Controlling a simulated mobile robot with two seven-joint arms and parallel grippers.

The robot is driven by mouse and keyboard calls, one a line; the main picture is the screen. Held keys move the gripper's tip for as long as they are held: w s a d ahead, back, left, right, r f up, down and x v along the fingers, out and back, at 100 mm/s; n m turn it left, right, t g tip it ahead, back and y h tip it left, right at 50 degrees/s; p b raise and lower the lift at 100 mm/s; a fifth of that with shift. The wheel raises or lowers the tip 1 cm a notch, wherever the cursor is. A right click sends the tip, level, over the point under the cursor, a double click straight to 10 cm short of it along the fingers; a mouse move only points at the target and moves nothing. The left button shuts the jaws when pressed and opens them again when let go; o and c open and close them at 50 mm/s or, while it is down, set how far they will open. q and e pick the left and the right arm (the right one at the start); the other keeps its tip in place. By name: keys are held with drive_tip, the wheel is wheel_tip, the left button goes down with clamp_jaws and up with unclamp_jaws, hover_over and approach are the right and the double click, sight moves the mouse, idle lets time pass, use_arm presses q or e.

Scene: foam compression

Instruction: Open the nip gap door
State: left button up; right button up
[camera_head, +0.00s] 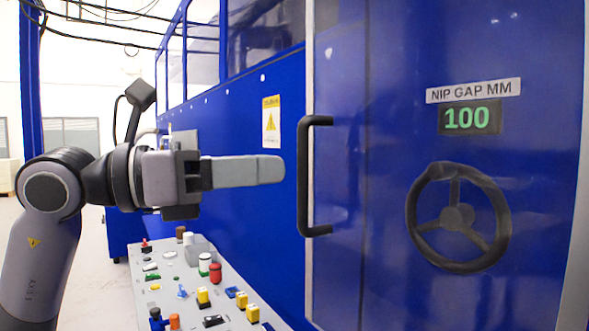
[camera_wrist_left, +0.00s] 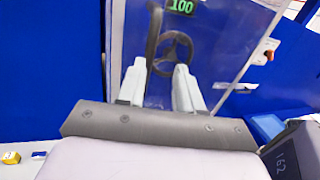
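The nip gap door (camera_head: 380,220) is a blue panel at the right of the head view, and looks closed. Its black vertical bar handle (camera_head: 303,180) is on its left edge. It carries a dark handwheel (camera_head: 458,217) and a green "100" display (camera_head: 469,118) under a "NIP GAP MM" label. My left gripper (camera_head: 281,169) points right, its fingertips just left of the handle. In the left wrist view its two fingers (camera_wrist_left: 160,70) are apart, with nothing between them. The handle (camera_wrist_left: 153,38) shows beyond the fingertips, nearer the left finger. My right gripper is not in view.
A grey control panel (camera_head: 180,300) with several coloured buttons and knobs stands below my left arm. The blue machine wall (camera_head: 240,130) with a yellow warning sign (camera_head: 271,121) runs behind the gripper. Open floor lies at the far left.

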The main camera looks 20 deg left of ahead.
use_arm(q)
drive_tip(key=shift+t+y, duration=0.4)
drive_tip(key=shift+y, duration=0.1)
drive_tip(key=x, duration=0.2)
drive_tip(key=p+x, duration=0.1)
drive_tip(key=x, duration=0.3)
drive_tip(key=shift+w+a+r+p, duration=0.2)
drive_tip(key=shift+w+r+p, duration=0.1)
drive_tip(key=shift+w, duration=0.25)
clamp_jaws()
